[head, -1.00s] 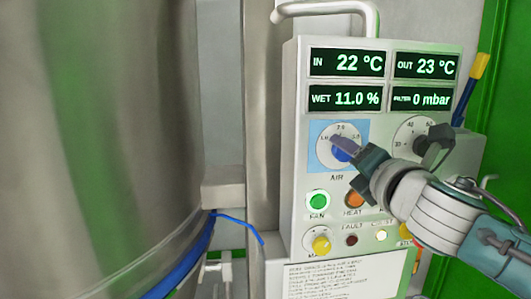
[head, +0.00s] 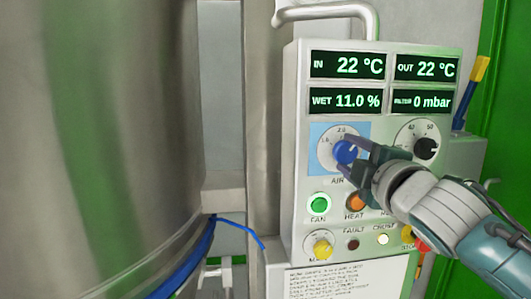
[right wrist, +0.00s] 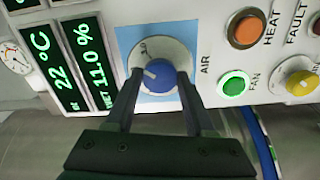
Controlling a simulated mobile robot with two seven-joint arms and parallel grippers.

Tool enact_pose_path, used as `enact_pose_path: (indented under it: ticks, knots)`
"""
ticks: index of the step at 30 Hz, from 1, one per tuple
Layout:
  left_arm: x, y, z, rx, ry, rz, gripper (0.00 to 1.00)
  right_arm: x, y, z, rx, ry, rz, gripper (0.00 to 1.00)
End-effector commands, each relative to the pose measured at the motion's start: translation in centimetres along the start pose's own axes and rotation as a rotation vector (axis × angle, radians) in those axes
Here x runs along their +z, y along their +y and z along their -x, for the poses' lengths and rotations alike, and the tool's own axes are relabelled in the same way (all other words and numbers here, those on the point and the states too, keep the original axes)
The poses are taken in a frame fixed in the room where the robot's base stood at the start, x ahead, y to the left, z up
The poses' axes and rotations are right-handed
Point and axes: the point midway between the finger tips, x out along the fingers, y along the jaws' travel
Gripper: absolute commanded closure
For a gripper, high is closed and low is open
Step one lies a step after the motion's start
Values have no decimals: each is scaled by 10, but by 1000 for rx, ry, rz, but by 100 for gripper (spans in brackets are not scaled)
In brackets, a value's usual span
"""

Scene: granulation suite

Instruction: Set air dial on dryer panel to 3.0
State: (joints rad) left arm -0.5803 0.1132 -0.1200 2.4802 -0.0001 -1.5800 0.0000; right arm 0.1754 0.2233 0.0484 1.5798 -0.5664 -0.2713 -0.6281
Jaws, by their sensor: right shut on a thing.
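The air dial on the dryer panel (head: 302,176) is a white disc (head: 327,136) on a light blue square, with a round blue knob (head: 343,155) at its centre. My right gripper (head: 358,157) is shut on the blue knob. In the right wrist view its fingers (right wrist: 157,82) lie on either side of the knob (right wrist: 166,84). The knob's white mark points up and slightly right on the panel. In the head view the 2.0 shows at the top of the scale; the fingers hide the right side. My left gripper is not in view.
A second dial with a black knob (head: 427,149) is right of the air dial. Below are the green fan button (head: 319,203), an orange heat button (head: 355,201) and a yellow knob (head: 322,249). A large steel vessel (head: 100,130) stands left.

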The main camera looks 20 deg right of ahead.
Motion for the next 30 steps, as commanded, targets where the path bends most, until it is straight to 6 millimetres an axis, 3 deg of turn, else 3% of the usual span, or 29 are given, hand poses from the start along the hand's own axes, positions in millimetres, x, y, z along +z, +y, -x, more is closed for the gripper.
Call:
enact_pose_path:
  ticks: [15, 30]
  knots:
    - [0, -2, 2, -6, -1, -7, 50, -1, 0, 0, 1, 1, -346, 100]
    - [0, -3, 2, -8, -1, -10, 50, 0, 0, 0, 1, 1, -416, 100]
